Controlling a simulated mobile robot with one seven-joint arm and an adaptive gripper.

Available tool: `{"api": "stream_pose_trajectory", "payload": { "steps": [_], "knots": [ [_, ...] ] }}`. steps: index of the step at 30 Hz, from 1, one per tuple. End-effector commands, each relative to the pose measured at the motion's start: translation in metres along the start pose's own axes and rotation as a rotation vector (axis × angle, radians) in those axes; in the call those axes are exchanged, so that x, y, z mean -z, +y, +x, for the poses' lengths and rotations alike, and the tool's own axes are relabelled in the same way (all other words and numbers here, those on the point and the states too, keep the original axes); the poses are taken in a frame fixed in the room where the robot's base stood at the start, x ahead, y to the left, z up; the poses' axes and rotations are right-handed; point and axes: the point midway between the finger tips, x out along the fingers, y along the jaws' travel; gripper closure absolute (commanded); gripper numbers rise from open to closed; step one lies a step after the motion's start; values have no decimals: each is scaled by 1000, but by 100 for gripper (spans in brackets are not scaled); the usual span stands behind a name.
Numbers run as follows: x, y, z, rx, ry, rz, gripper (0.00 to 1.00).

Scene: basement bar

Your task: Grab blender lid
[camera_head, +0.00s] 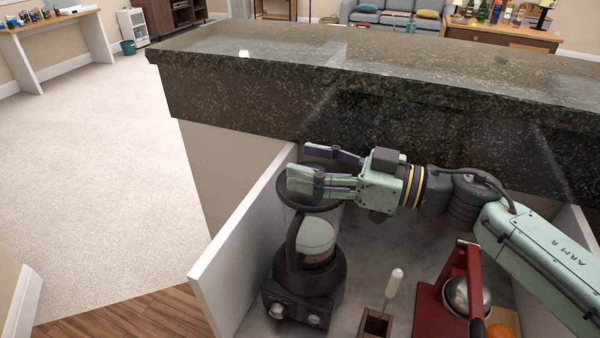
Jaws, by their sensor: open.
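A blender (301,290) with a dark base, two knobs and a clear jug stands upright at the left of the lower counter. Its round dark lid (291,200) sits on top of the jug, partly covered by my gripper. My gripper (312,168) is open, with its fingers pointing left, over the lid. One finger lies at the lid's near side and the other beyond its far side. I cannot tell whether the fingers touch the lid.
A raised dark stone counter (330,65) runs behind the blender. A white side panel (240,250) borders it on the left. A red juicer-like press (440,300) and a small wooden holder (375,324) with a white-handled tool (394,281) stand to the right. Carpet lies open at left.

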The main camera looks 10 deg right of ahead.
Motion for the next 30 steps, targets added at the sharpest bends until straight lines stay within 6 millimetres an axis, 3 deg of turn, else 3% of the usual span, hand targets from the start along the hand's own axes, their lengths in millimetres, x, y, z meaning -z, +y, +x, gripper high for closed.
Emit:
{"api": "stream_pose_trajectory", "payload": {
  "steps": [7, 30],
  "knots": [
    [0, 0, 0, 0, 0, 0, 44],
    [0, 0, 0, 0, 0, 0, 96]
  ]
}}
